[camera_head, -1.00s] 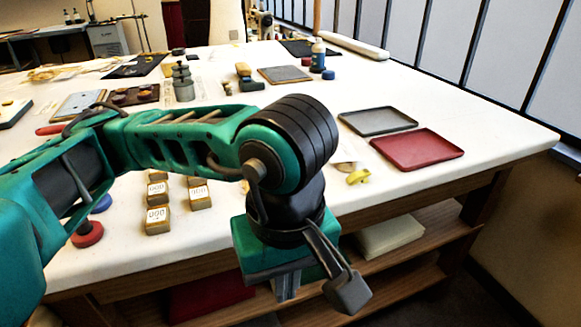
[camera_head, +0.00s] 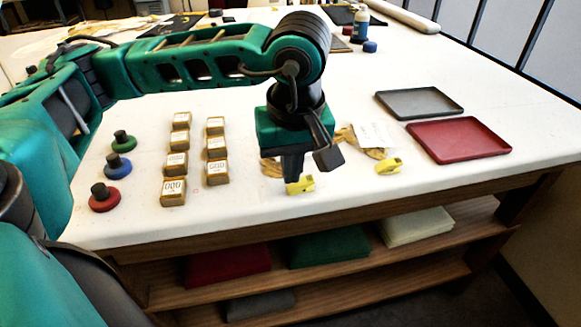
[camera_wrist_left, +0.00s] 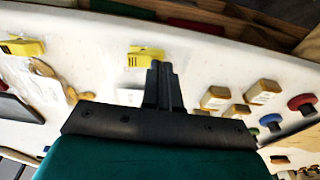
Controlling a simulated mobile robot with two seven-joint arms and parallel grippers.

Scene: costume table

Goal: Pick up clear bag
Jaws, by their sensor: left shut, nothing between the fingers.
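My left gripper (camera_head: 292,178) is shut and empty, pointing down over the front part of the white table. It also shows in the left wrist view (camera_wrist_left: 160,68). A pale, see-through patch with a white label (camera_head: 372,135) lies right of the gripper, over a tan coil (camera_head: 376,153); it may be a clear bag, but its outline is faint. A yellow clip-like piece (camera_head: 388,167) lies in front of it. A second yellow piece (camera_head: 302,185) lies right by my fingertips, with tan material partly hidden behind the gripper. Touching or apart, I cannot tell. My right gripper is not in view.
Several small labelled boxes (camera_head: 174,192) stand left of the gripper, with red (camera_head: 104,203), blue and green round knobs beyond. A red tray (camera_head: 458,141) and a grey tray (camera_head: 420,103) lie to the right. The table's front edge is close; shelves with folded cloth are below.

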